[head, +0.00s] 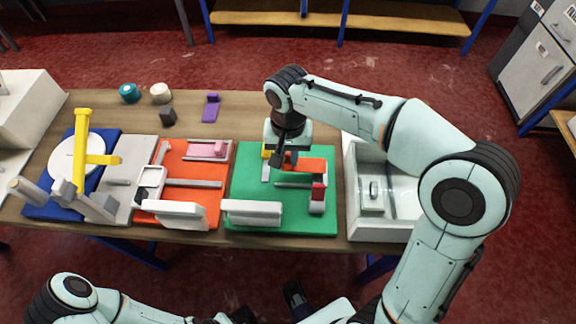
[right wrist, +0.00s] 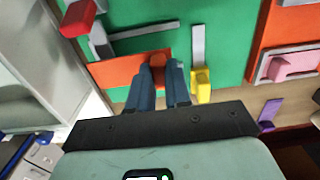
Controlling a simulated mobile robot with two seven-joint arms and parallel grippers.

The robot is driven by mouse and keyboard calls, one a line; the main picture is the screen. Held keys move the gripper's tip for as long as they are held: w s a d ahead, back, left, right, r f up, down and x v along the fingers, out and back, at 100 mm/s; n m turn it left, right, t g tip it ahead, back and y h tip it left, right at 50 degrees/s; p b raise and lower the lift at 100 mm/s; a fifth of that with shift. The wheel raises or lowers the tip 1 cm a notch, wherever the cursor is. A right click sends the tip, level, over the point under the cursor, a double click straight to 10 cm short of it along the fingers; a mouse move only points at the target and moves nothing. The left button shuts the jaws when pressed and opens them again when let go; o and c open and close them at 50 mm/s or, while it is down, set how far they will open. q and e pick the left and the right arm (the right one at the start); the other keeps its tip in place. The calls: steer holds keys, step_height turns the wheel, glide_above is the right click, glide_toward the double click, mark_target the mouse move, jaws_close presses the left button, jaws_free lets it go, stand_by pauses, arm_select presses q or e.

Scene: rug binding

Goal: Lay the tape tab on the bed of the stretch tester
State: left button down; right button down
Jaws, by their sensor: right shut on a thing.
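My right gripper (head: 291,158) is over the green board (head: 250,206), which I take for the stretch tester's base. It is shut on a darker orange grip (right wrist: 162,66) on a flat orange piece, which I take for the tape tab (head: 313,165). The orange piece also shows in the right wrist view (right wrist: 125,72). It lies over or just above the board between a red block (head: 318,192) and a yellow block (right wrist: 201,86); any gap beneath it cannot be told. A grey bar (right wrist: 145,32) runs beside it. My left gripper is not seen.
A white front block (head: 252,212) stands on the green board. An orange board (head: 215,193) with a pink piece (head: 207,149) lies to the left, and a white open bin (head: 352,200) to the right. A purple piece (head: 211,108) lies behind.

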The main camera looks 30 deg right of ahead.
mark_target(288, 167)
steer(key=shift+f+b, duration=0.35)
steer(key=shift+f, duration=1.9)
steer(key=shift+f, duration=0.15)
steer(key=c, duration=1.1)
jaws_free()
step_height(288, 167, up, 12)
steer(key=shift+r+p, duration=0.25)
steer(key=shift+p, duration=0.95)
